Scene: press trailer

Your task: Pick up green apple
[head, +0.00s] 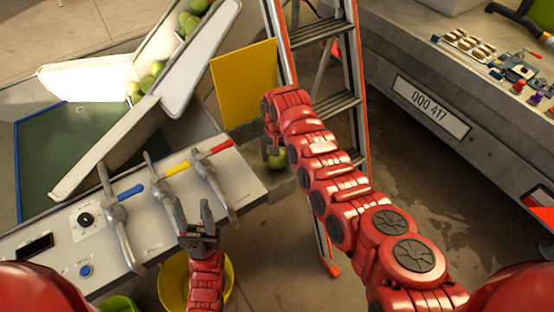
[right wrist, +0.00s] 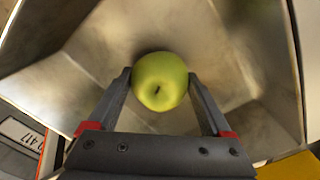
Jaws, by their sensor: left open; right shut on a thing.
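A green apple (right wrist: 160,82) sits between the two fingers of my right gripper (right wrist: 160,90) in the right wrist view, with its stem end toward the camera. The fingers touch it on both sides. In the head view the apple (head: 278,161) shows partly below my right gripper (head: 272,150), which is mostly hidden by the arm. Behind the apple is a metal bin (right wrist: 235,40). My left gripper (head: 202,215) is open and empty in front of the lever panel. Other green apples (head: 152,76) lie on the sloped chute at the upper left.
A control panel with blue, yellow and red levers (head: 178,168) stands at the left. A yellow plate (head: 245,82) stands behind the bin. An orange-edged ladder (head: 335,105) is close beside my right arm. A yellow bucket (head: 176,282) is on the floor.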

